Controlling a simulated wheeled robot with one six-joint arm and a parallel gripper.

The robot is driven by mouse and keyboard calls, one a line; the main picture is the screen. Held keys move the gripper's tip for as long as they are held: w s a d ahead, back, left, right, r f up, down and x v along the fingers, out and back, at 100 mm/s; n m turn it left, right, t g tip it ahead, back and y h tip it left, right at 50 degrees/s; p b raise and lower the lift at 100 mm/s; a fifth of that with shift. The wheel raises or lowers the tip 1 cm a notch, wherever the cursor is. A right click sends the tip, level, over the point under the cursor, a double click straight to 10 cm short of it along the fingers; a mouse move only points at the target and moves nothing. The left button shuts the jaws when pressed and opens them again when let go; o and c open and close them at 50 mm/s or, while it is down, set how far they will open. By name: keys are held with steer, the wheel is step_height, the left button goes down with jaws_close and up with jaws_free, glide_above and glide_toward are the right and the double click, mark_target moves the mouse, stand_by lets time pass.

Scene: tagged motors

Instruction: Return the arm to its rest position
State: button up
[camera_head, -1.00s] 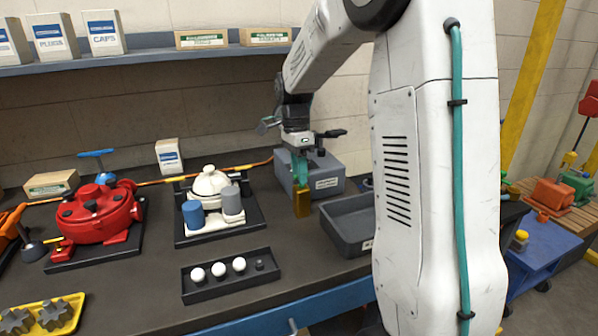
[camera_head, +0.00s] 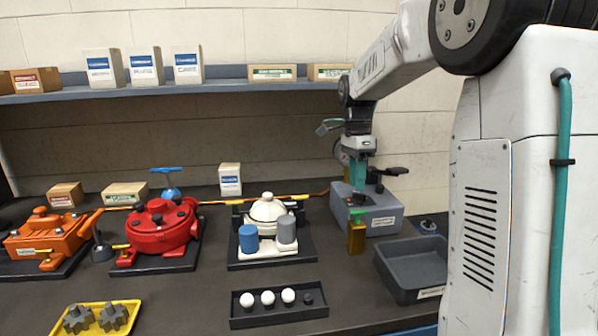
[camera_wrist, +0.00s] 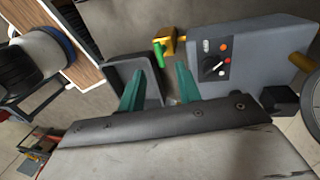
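My gripper (camera_head: 357,188) hangs from the arm at the right, in front of the grey box (camera_head: 378,222). Its two teal fingers are apart and empty in the wrist view (camera_wrist: 160,90). A gold block with a green top (camera_head: 356,238) stands below the gripper in the head view, apart from the fingers. It also shows in the wrist view (camera_wrist: 168,43), beyond the fingertips. The arm is stretched out over the bench from the right.
An empty grey tray (camera_head: 391,275) lies right of the gold block. A white motor (camera_head: 268,211), a red motor (camera_head: 160,228) and an orange motor (camera_head: 45,235) stand leftward. A black tray with white balls (camera_head: 241,321) is in front. A shelf (camera_head: 222,84) runs behind.

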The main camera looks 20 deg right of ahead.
steer(key=s+a+n+t, duration=0.1)
steer(key=s+a+n, duration=0.4)
steer(key=s+n, duration=0.2)
steer(key=s+a+f+n+t, duration=0.1)
steer(key=s+a+n, duration=0.5)
steer(key=s, duration=0.6)
steer(key=s+a+n+t, duration=0.1)
steer(key=s+a+n, duration=0.4)
steer(key=s+n, duration=0.3)
steer(key=shift+s+a+f+t+h, duration=0.3)
steer(key=shift+s+a, duration=0.1)
steer(key=shift+s, duration=0.55)
steer(key=shift+o, duration=0.3)
steer(key=shift+s, duration=0.1)
